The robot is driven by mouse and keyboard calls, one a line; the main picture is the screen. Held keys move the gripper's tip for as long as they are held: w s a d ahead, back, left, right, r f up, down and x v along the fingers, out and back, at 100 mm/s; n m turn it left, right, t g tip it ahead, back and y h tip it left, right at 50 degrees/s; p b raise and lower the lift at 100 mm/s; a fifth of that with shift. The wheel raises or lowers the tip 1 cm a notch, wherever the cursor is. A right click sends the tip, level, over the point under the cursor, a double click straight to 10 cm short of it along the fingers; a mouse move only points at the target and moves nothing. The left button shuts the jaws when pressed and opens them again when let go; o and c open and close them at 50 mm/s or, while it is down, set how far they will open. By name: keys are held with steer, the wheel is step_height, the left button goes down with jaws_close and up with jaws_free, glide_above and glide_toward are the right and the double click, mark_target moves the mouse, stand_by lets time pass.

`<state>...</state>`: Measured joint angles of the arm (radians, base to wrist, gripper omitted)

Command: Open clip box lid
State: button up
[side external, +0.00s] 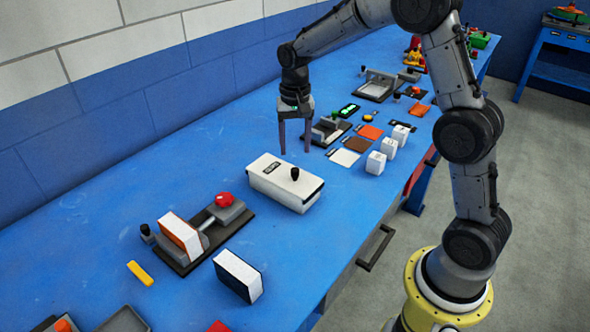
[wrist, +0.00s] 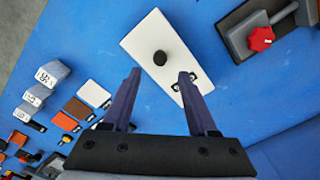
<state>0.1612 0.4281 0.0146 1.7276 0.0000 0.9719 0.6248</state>
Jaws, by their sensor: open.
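A white box (side external: 287,183) with a closed white lid lies on the blue table in the middle of the side external view. A black knob (side external: 294,174) stands on its lid, and a small dark label or clip lies near the lid's far end. My gripper (side external: 294,152) points down, open and empty, above the table just behind the box, apart from it. In the wrist view the white box (wrist: 145,35) and its black knob (wrist: 160,58) lie beyond the fingertips of my gripper (wrist: 161,74). The right fingertip overlaps the dark label (wrist: 183,80) in that view.
A clamp fixture with a red knob (side external: 224,199) stands left of the box. A black-and-white block (side external: 237,276) and a yellow bar (side external: 140,273) lie near it. Several white cubes and coloured flat pieces lie to the right.

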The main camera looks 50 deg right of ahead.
mark_target(295, 169)
step_height(295, 169, down, 8)
steer(key=shift+f, duration=0.15)
stand_by(0.3)
jaws_close()
stand_by(1.3)
